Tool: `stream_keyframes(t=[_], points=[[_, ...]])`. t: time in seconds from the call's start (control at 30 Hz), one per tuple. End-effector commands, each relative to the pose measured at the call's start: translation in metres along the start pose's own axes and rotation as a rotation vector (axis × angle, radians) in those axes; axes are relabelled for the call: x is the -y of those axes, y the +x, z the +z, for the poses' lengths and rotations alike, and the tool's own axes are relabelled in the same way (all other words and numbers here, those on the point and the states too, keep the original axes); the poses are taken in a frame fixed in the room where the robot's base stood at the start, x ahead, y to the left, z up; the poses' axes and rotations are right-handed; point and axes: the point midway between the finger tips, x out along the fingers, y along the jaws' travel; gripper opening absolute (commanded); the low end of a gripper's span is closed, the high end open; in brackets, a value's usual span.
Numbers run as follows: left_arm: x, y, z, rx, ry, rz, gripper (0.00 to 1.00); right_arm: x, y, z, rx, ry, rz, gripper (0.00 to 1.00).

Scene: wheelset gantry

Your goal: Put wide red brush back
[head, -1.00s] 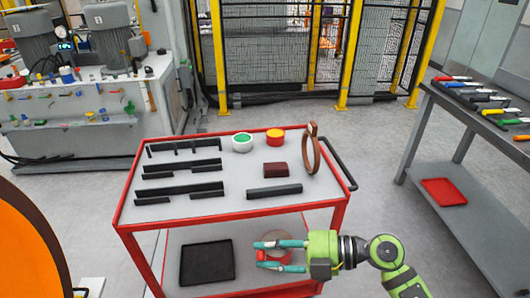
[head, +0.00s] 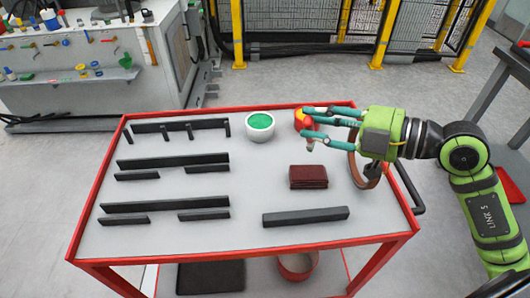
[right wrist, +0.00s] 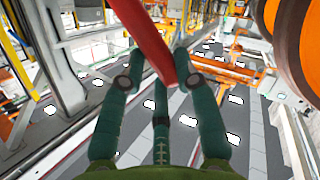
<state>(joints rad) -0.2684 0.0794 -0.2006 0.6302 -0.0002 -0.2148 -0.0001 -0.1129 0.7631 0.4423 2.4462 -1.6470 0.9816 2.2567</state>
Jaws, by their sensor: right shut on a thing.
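My right gripper (head: 312,126) is shut on a red thing, seemingly the wide red brush, above the back right of the red-framed cart (head: 245,241). In the right wrist view the brush (right wrist: 147,38) is a long smooth red bar passing between the teal fingers (right wrist: 160,90) and out of the top of the picture. In the head view the fingers hide most of it, and a red and yellow tin overlaps it. Its bristles cannot be made out. My left gripper is out of view.
On the cart top are black slotted racks (head: 165,205), a white tin with green inside (head: 260,126), a dark red block (head: 308,177), a grey bar (head: 305,217) and a brown ring (head: 365,170) behind my gripper. A grey table (head: 503,65) stands at the right.

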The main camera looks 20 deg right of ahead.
Motion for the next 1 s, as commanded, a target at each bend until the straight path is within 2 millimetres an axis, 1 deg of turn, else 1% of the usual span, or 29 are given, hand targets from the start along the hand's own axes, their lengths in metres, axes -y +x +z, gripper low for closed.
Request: stream_keyframes(t=[0.03, 0.1, 0.2, 0.27, 0.37, 0.4, 0.5, 0.63, 0.77, 0.9, 1.0], points=[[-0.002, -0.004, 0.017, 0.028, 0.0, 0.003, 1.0, -0.001, 0.007, 0.001, -0.002, 0.003, -0.001, 0.0], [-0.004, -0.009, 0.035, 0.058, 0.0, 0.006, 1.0, 0.0, 0.021, 0.006, -0.002, 0.004, -0.002, 0.0], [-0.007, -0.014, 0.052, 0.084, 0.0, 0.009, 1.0, 0.001, 0.043, 0.014, -0.003, 0.004, -0.001, 0.0], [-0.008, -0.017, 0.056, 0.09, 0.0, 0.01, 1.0, 0.001, 0.057, 0.02, -0.004, 0.006, 0.001, 0.0], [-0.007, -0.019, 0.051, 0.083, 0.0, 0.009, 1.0, 0.003, 0.081, 0.03, -0.003, 0.005, 0.0, 0.0], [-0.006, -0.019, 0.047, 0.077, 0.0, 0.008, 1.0, 0.003, 0.089, 0.034, -0.002, 0.004, 0.0, 0.0], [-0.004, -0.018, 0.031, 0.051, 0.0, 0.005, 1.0, 0.005, 0.106, 0.041, -0.002, 0.003, 0.0, 0.0], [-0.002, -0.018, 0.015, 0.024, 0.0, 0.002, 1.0, 0.006, 0.116, 0.046, -0.001, 0.001, 0.0, 0.0], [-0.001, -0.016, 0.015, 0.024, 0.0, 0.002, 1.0, 0.015, 0.12, 0.058, 0.003, 0.004, -0.004, 0.0], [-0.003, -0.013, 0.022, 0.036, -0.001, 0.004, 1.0, 0.026, 0.124, 0.075, 0.002, 0.004, -0.002, 0.0], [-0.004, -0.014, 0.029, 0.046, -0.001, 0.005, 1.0, 0.029, 0.125, 0.08, 0.001, 0.002, -0.001, 0.0]])
